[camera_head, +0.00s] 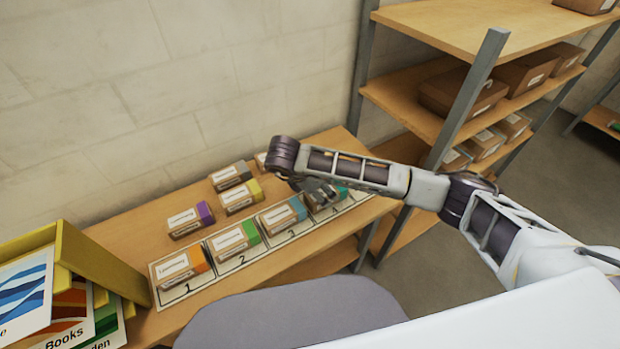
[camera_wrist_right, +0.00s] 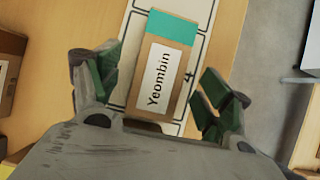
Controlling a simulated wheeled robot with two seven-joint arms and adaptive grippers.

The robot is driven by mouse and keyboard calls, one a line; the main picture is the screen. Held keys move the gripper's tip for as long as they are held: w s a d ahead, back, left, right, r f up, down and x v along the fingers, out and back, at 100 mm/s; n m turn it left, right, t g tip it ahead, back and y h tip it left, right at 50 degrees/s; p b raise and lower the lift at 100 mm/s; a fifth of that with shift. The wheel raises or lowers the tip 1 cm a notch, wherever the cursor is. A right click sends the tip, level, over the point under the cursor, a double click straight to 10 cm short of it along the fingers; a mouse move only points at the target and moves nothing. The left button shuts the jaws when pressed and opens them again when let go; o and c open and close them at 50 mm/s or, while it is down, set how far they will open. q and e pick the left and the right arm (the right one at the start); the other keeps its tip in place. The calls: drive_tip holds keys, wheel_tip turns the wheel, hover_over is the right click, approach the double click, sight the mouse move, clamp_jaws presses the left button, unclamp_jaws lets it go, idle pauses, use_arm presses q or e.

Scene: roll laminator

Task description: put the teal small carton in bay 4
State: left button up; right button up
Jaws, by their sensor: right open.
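In the head view the same carton (camera_head: 341,193) is partly hidden by my right gripper (camera_head: 322,196). My right gripper is open, its green-padded fingers (camera_wrist_right: 161,92) spread on either side of the carton with gaps to it. My left gripper is not in view.
Bays 1 to 3 hold an orange-ended carton (camera_head: 181,266), a green-ended carton (camera_head: 234,240) and a blue-ended carton (camera_head: 281,216). Several cartons, one purple-ended (camera_head: 190,221), stand behind. A yellow box (camera_head: 90,262) is left; shelving (camera_head: 450,95) stands right.

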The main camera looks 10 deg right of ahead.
drive_tip(key=shift+v, duration=4.05)
